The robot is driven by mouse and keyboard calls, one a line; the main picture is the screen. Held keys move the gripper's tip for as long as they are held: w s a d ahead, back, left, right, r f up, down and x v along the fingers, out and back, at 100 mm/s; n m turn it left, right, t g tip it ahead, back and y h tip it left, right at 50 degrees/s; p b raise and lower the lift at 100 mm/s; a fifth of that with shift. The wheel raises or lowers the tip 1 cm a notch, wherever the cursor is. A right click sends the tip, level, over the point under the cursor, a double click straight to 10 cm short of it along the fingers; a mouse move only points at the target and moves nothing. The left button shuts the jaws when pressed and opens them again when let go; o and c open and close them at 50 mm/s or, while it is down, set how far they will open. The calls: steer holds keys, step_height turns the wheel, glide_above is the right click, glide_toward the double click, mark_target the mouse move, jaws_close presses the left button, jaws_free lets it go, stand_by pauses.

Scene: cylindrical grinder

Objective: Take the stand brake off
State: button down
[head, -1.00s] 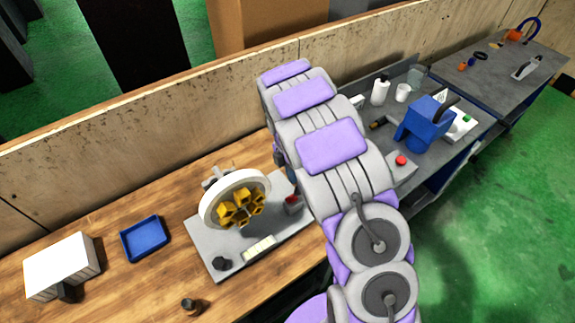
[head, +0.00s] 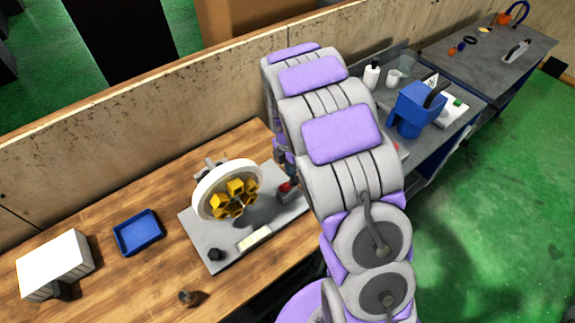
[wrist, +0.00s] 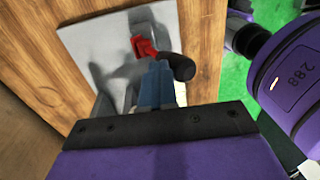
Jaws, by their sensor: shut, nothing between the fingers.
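The stand is a grey plate (head: 215,240) on the wooden bench, bearing a white wheel (head: 207,193) with yellow blocks at its face. A small red part (head: 286,187), which looks like the brake, sits at the plate's right side. The red part also shows in the wrist view (wrist: 143,47), just beyond my gripper (wrist: 157,70). My gripper's blue fingers are shut and empty. A black rounded knob (wrist: 181,67) shows just right of the fingertips; I cannot tell whether they touch it. In the head view my arm hides most of the gripper.
A blue tray (head: 138,232) and a white box (head: 55,265) stand left on the bench. A small dark peg (head: 187,297) is near the front edge. A wooden wall (head: 110,150) runs behind. A blue container (head: 415,110) stands on the grey bench at right.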

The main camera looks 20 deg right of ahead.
mark_target(297, 178)
steer(key=shift+s+d+f+t+y+b, duration=0.2)
steer(key=shift+s+t+b, duration=0.15)
steer(key=shift+s, duration=0.15)
steer(key=shift+s+d+f+t+y+b, duration=0.15)
steer(key=shift+s+t+b, duration=0.1)
steer(key=shift+s+t, duration=0.2)
steer(key=shift+s+d+f+t+y+b, duration=0.2)
steer(key=shift+s+t+b, duration=0.1)
steer(key=shift+s, duration=0.2)
steer(key=shift+s+r, duration=0.1)
